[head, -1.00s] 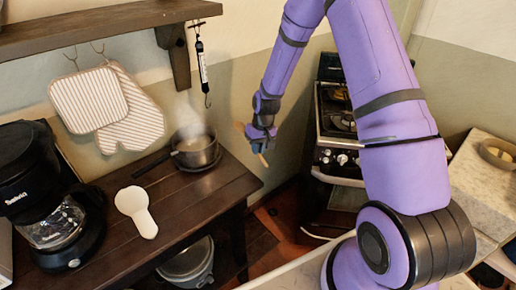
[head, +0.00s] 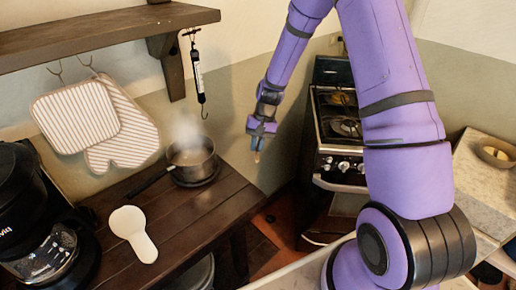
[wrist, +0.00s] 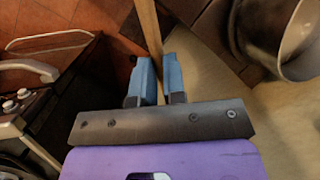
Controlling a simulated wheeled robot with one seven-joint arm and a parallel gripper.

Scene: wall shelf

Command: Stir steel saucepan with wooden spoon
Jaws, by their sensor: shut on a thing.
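The steel saucepan (head: 190,163) stands on a dark round trivet on the wooden table, steaming, its dark handle pointing to the lower left. Its rounded side shows at the upper right of the wrist view (wrist: 281,40). My gripper (head: 258,133) is in the air to the right of the saucepan, past the table's right edge. It is shut on the wooden spoon (wrist: 150,28), whose shaft runs up between the fingers in the wrist view. Only a short pale piece of the spoon (head: 256,157) shows below the gripper in the head view. The spoon is apart from the saucepan.
A white spoon rest (head: 131,228) lies on the table near a black coffee maker (head: 40,225). A hanging scale (head: 199,80) hangs from the shelf (head: 100,35) above the saucepan. Striped mitts (head: 122,140) hang on the wall. A stove (head: 338,130) stands right of my gripper.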

